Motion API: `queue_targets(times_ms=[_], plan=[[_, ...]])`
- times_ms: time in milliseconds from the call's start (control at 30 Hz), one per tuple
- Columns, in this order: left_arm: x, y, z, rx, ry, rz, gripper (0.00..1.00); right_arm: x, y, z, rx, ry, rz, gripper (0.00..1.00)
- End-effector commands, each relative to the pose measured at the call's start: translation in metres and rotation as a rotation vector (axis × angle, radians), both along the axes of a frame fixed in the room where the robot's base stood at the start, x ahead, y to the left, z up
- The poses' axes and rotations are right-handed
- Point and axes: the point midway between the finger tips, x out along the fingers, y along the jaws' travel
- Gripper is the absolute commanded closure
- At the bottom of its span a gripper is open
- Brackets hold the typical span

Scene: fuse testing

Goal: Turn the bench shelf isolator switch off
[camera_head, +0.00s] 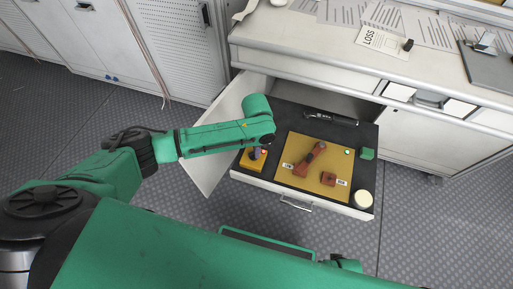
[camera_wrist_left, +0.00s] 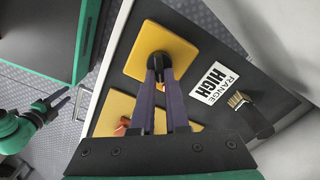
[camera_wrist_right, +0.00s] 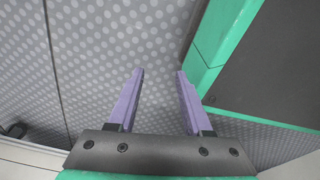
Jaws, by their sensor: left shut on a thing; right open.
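A yellow switch box (camera_head: 251,162) sits at the front left of the open drawer; it also shows in the left wrist view (camera_wrist_left: 140,46). My left gripper (camera_head: 258,152) reaches down over it from the left. In the left wrist view its purple fingers (camera_wrist_left: 159,62) are shut on the dark switch knob, which they mostly hide. The knob's exact angle cannot be told. My right gripper (camera_wrist_right: 160,72) is open and empty over the grey patterned floor, away from the drawer.
A tan board (camera_head: 293,178) with red-brown fuse parts lies in the drawer (camera_head: 341,209). A white round jar (camera_head: 363,199), a green block (camera_head: 367,153) and a black tool (camera_head: 330,117) surround it. The white bench (camera_head: 290,52) with papers stands behind. A "RANGE HIGH" label (camera_wrist_left: 216,83) lies nearby.

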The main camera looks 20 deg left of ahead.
Motion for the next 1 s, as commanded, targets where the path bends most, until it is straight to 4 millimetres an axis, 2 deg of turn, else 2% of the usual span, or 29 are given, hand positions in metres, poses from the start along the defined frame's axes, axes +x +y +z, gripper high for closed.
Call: queue_targets(times_ms=[267, 300, 600, 1000], plan=[[0.000, 0.000, 0.007, -0.003, 0.004, 0.188, 1.00, -0.066, -0.014, 0.003, -0.008, 0.017, 0.028, 0.50], [0.001, 0.000, 0.007, -0.003, 0.004, 0.224, 1.00, -0.070, -0.014, 0.007, -0.007, 0.012, 0.033, 0.50], [0.002, 0.002, 0.006, -0.002, 0.005, 0.509, 1.00, -0.068, -0.014, 0.041, -0.006, 0.011, 0.031, 0.50], [0.005, 0.006, 0.003, -0.003, 0.003, 0.837, 1.00, -0.068, -0.014, 0.067, -0.007, 0.012, 0.031, 0.50]])
